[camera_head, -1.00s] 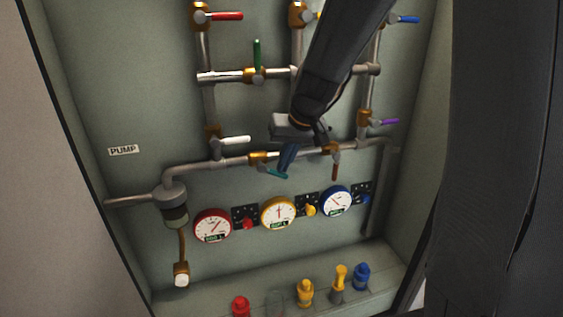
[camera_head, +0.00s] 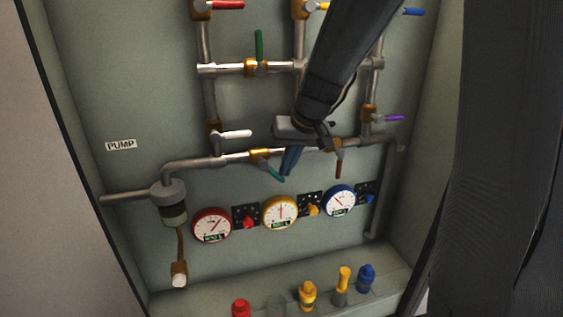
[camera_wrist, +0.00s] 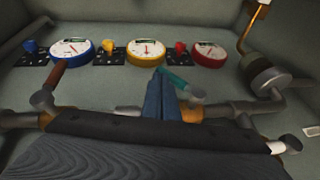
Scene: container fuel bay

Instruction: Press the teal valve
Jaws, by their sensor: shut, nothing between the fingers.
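The teal valve (camera_head: 274,173) is a small lever on a brass fitting on the lower horizontal pipe. Its handle slants down to the right in the head view. In the wrist view the teal handle (camera_wrist: 178,80) lies right beside my fingertips. My gripper (camera_head: 289,165) is shut and empty, with its blue fingers together, pointing down next to the handle's right side. The fingers also show in the wrist view (camera_wrist: 161,88). They look very close to the handle or touching it; I cannot tell which. My wrist hides part of the pipe behind it.
A dark red lever (camera_head: 339,168) hangs close to the right of my gripper. A white lever (camera_head: 236,134) is up left. Red, yellow and blue gauges (camera_head: 280,212) sit below. Several coloured plugs (camera_head: 307,294) stand on the ledge.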

